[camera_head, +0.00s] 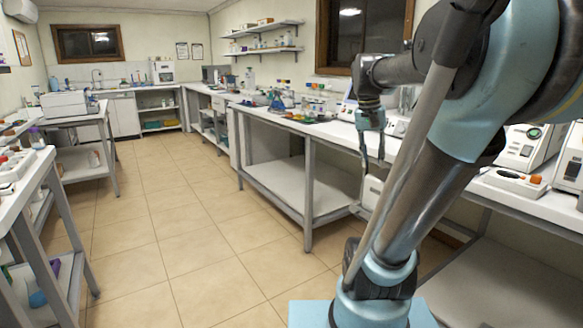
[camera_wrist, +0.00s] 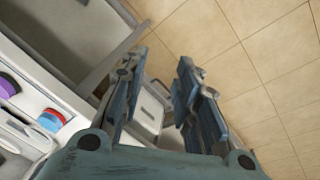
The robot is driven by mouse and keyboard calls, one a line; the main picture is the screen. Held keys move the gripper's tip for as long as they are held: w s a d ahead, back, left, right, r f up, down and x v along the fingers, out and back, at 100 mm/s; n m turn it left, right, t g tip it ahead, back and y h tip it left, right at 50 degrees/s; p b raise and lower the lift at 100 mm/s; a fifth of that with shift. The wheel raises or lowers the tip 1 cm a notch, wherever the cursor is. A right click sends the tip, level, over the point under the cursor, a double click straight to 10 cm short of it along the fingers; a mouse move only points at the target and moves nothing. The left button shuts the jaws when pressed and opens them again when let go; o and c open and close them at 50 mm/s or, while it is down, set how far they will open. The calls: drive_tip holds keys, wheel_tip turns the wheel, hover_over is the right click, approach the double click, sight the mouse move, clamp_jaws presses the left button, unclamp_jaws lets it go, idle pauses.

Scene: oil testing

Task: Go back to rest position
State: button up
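My gripper (camera_head: 374,160) hangs in the head view in front of the long right-hand bench (camera_head: 335,132), with its fingers pointing down. The wrist view shows the two blue-grey fingers of my gripper (camera_wrist: 155,92) spread apart with nothing between them. Below them are a white box-like part and the tiled floor (camera_wrist: 240,60). My arm is raised and bent on the right side of the head view and hides part of the bench behind it.
White instruments (camera_head: 525,147) stand on the bench at the right. A bench (camera_head: 25,190) with small items is at the left edge. The tiled aisle (camera_head: 170,220) between is clear. The wrist view shows a purple roll (camera_wrist: 8,86) and red-blue discs (camera_wrist: 50,120) at the left.

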drive_tip(key=s+a+f+n+y, duration=0.1)
drive_tip(key=s+a+f+n, duration=0.1)
drive_tip(key=s+f, duration=0.4)
drive_tip(key=s+a+f+n+t+y, duration=0.1)
drive_tip(key=s+f, duration=0.6)
drive_tip(key=f, duration=0.8)
drive_tip(key=a+n, duration=0.1)
drive_tip(key=a, duration=0.1)
drive_tip(key=shift+s+a+t, duration=0.2)
drive_tip(key=shift+a+t, duration=0.1)
drive_tip(key=shift+a, duration=0.1)
drive_tip(key=shift+a+n, duration=0.15)
drive_tip(key=shift+n, duration=0.15)
